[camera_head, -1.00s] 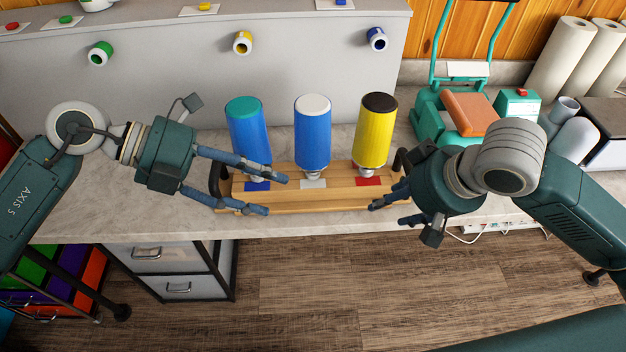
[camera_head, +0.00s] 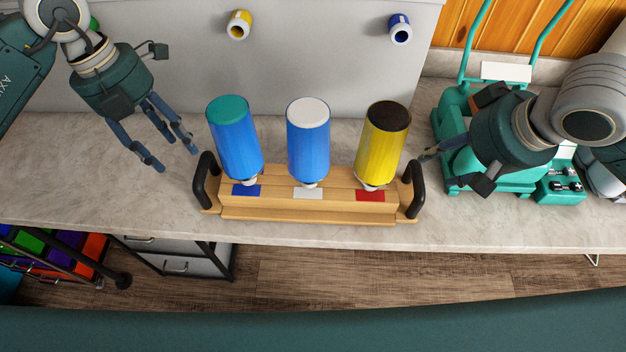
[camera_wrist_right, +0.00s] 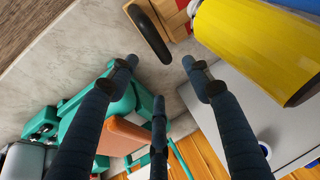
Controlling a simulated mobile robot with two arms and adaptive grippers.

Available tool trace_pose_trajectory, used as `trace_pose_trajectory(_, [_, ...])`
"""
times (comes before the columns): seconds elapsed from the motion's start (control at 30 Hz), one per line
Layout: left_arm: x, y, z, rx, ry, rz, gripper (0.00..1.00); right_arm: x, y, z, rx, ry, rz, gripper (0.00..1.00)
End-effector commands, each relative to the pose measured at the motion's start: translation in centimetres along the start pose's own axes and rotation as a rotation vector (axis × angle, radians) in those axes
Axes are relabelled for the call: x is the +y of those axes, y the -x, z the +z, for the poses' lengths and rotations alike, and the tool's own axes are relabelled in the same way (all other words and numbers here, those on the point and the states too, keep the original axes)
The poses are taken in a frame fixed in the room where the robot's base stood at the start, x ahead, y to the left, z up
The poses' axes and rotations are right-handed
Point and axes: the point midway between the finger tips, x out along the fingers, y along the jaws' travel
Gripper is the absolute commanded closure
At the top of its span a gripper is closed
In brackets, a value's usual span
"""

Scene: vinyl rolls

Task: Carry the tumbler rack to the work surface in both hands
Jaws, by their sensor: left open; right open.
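The tumbler rack (camera_head: 310,210) is a wooden stand with a black handle at each end, resting level on the stone counter. It holds a blue tumbler with a teal end (camera_head: 236,145), a blue tumbler with a white end (camera_head: 308,145) and a yellow tumbler with a black end (camera_head: 378,150). My left gripper (camera_head: 168,155) is open and empty, left of the left handle (camera_head: 203,180) and apart from it. My right gripper (camera_head: 432,160) is open beside the right handle (camera_head: 415,188). In the right wrist view, that handle (camera_wrist_right: 150,35) lies beyond the spread fingers (camera_wrist_right: 160,75), not between them.
The stone counter (camera_head: 100,185) is bare left of the rack. A teal machine (camera_head: 450,125) stands to the right, behind my right gripper. A grey panel (camera_head: 300,60) with yellow and blue rolls rises behind. The counter's front edge is close before the rack.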

Motion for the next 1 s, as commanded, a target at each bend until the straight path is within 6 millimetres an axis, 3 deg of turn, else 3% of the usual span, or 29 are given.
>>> trace_pose_trajectory(0.27, [-0.1, -1.0, 0.0, 0.002, -0.002, -0.002, 0.50, 0.0, -1.0, 0.1, -0.003, -0.001, -0.002, 0.51])
trace_pose_trajectory(0.7, [-0.1, -8.4, -0.1, 0.004, -0.002, -0.002, 0.50, -0.1, -8.4, 0.1, -0.003, -0.001, -0.001, 0.51])
trace_pose_trajectory(1.0, [-0.1, -10.8, 0.0, 0.000, -0.002, -0.002, 0.50, 0.0, -10.8, 0.0, 0.000, 0.000, 0.000, 0.51])
